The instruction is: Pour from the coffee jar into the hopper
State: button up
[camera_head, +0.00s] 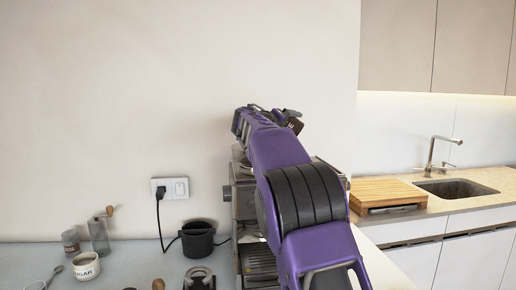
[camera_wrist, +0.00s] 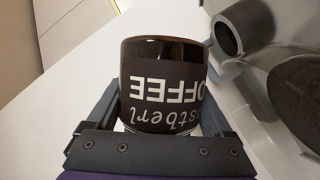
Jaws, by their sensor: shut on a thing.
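The dark brown coffee jar (camera_wrist: 160,85), with a black label, is between the two fingers of my gripper (camera_wrist: 160,112) in the wrist view. The lettering appears upside down in that picture. My gripper is shut on the jar. In the head view my gripper (camera_head: 266,120) is above the metal coffee machine (camera_head: 245,205), with my arm covering much of it; the jar cannot be clearly made out there. A dark round opening (camera_wrist: 300,85) shows at the right of the wrist view, apart from the jar; I cannot tell whether it is the hopper.
A grey cylindrical part (camera_wrist: 232,30) is close to the jar's right in the wrist view. On the counter are a black round container (camera_head: 197,240), a hand grinder (camera_head: 99,236), a small jar (camera_head: 70,242) and a sugar bowl (camera_head: 87,267). A wooden board (camera_head: 385,190) lies at right.

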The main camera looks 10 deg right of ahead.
jog(key=shift+f+n+b, duration=0.2)
jog(key=shift+n+b, duration=0.1)
jog(key=shift+n, duration=0.4)
jog(key=shift+r+n+t+h+p, duration=0.35)
jog(key=shift+r+n+t+h, duration=0.1)
jog(key=shift+n+h, duration=0.2)
dwell(0.7)
jog(key=shift+w+a+f+n+b, duration=0.15)
jog(key=shift+a+n+b, duration=0.15)
jog(key=shift+a+n, duration=0.2)
jog(key=shift+w+a+f+n+b, duration=0.15)
jog(key=shift+a+n+b, duration=0.1)
jog(key=shift+a+n, duration=0.15)
dwell(0.3)
jog(key=shift+w+a+r+n+t+h+b, duration=0.1)
jog(key=shift+a+r+n+t+b, duration=0.25)
jog(key=shift+n, duration=0.45)
jog(key=shift+w+r+n+t+h+b, duration=0.15)
jog(key=shift+r+n+t, duration=0.25)
jog(key=shift+n, duration=0.35)
jog(key=shift+s+a+r+n+t+h+b, duration=0.1)
jog(key=shift+a+r+n+t+b, duration=0.25)
jog(key=shift+n, duration=0.45)
dwell(2.4)
